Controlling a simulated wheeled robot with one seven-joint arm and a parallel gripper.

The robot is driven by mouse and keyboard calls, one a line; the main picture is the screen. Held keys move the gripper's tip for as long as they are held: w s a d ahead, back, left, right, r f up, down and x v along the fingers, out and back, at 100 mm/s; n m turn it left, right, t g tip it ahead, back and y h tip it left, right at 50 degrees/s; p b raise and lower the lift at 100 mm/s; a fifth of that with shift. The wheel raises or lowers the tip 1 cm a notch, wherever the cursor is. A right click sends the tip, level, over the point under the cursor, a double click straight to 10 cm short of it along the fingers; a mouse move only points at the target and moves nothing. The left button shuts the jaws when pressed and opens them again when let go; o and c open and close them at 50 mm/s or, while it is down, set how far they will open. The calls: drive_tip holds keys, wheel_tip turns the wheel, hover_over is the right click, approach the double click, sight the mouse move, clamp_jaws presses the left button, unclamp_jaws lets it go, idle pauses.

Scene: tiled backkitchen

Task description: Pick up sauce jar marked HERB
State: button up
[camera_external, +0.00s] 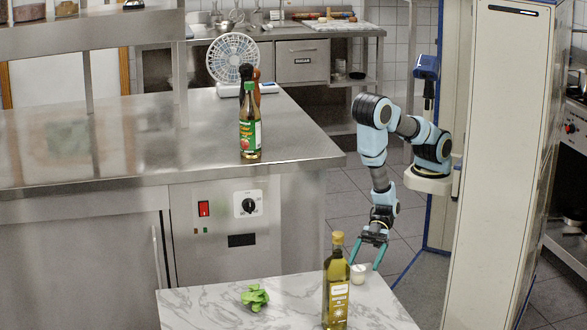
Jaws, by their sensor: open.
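A small whitish jar (358,275) stands on the marble table near its back right edge, just right of a tall oil bottle. It may be the sauce jar, but no HERB marking can be read at this size. My gripper (365,264) points down with its two teal fingers spread apart. The fingertips are at or just above the jar, one on its left and one on its right in the picture. I cannot tell whether either finger touches it.
The oil bottle (337,290) stands close to the jar, towards the camera. Green leaves (255,297) lie on the left of the marble table (205,300). The table's middle is clear.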

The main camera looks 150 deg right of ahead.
sight(358, 274)
drive_tip(key=shift+b+x, duration=1.1)
drive_tip(key=shift+b, duration=1.05)
drive_tip(key=shift+p+x, duration=0.35)
drive_tip(key=shift+x, duration=1.25)
clamp_jaws()
